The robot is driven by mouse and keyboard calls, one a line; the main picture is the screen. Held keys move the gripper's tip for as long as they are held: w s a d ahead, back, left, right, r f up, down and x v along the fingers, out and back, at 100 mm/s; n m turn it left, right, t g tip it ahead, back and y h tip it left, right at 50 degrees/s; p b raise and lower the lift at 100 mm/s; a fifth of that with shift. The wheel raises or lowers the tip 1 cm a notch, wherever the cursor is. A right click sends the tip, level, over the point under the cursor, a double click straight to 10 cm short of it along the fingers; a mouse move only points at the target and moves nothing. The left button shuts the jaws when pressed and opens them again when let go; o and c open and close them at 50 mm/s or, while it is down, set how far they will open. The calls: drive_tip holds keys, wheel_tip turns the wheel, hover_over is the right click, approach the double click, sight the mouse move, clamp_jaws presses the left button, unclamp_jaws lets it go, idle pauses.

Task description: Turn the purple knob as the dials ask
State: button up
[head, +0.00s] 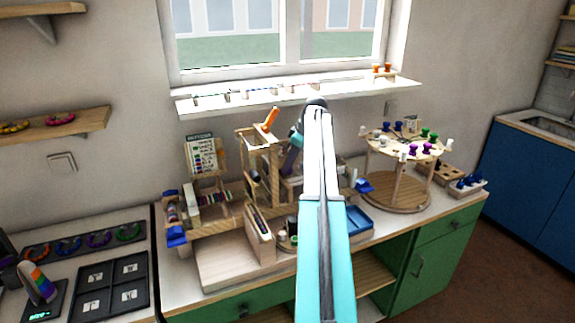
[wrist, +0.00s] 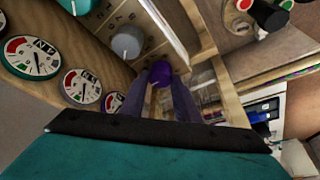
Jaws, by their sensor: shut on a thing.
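In the wrist view, the purple knob (wrist: 160,71) sits on a pale wooden panel marked with small dark characters. My gripper (wrist: 166,92) is shut on it, with the fingers reaching up to the knob from below in the picture. Beside it in the row are a grey knob (wrist: 127,42) and a teal knob (wrist: 74,4). Several round dials line the wooden board at left: a large one (wrist: 35,58), a middle one (wrist: 82,86) and a small one (wrist: 113,102). Their needles are too small to read surely. In the head view, the knob is hidden at the wooden frame (head: 262,160).
A round wooden stand (head: 395,193) with coloured pegs stands at right. A chart (head: 201,154) stands at left on the counter. Wooden bars (wrist: 203,58) are close to the right of my fingers. A black tray (head: 111,287) lies at the lower left.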

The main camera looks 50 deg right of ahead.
drive_tip(key=shift+w, duration=0.1)
drive_tip(key=o, duration=1)
drive_tip(key=shift+o, duration=0.2)
drive_tip(key=shift+r, duration=0.1)
drive_tip(key=b+v, duration=0.2)
drive_tip(key=v, duration=1.1)
drive_tip(key=shift+s+r+b, duration=0.25)
drive_tip(key=shift+s+b, duration=0.05)
